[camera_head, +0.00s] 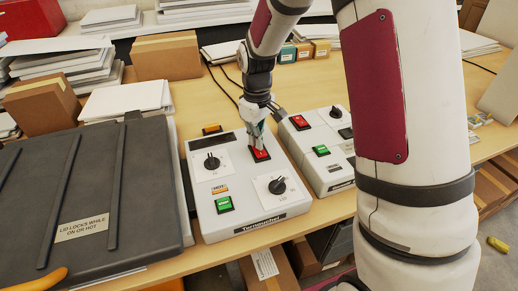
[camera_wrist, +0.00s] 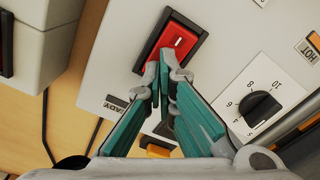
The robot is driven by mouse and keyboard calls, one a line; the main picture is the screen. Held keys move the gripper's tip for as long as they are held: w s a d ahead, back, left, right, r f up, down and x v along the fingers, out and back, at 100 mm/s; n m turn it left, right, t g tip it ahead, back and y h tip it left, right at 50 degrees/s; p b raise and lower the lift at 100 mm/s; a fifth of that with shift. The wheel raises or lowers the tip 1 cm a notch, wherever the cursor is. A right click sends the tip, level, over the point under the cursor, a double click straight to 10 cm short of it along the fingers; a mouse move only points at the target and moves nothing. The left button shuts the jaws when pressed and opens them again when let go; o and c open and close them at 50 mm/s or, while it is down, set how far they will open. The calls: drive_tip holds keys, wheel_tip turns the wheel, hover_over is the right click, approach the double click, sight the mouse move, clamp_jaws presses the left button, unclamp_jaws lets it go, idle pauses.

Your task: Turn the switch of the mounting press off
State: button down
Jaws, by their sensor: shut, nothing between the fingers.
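A red rocker switch (camera_head: 260,153) in a black frame sits on the grey control box (camera_head: 236,197) beside the black press lid (camera_head: 85,200). In the wrist view the switch (camera_wrist: 181,38) shows a short white line mark on its red face. My gripper (camera_head: 254,143) points down at this switch. Its teal fingers are shut and empty, with the tips (camera_wrist: 163,68) at the switch's lower edge in the wrist view. They look very close to it or touching; I cannot tell which. The tips cover part of that edge, and I cannot tell which side is pressed.
The box also bears black dials (camera_head: 278,186) and a green button (camera_head: 224,204). A second similar box (camera_head: 326,165) with its own red switch (camera_head: 300,122) stands close on the right. The lid carries a warning label (camera_head: 84,226). Cardboard boxes (camera_head: 166,57) and paper stacks stand behind.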

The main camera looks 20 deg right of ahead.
drive_tip(key=shift+r+p, duration=1.35)
drive_tip(key=shift+r, duration=2.15)
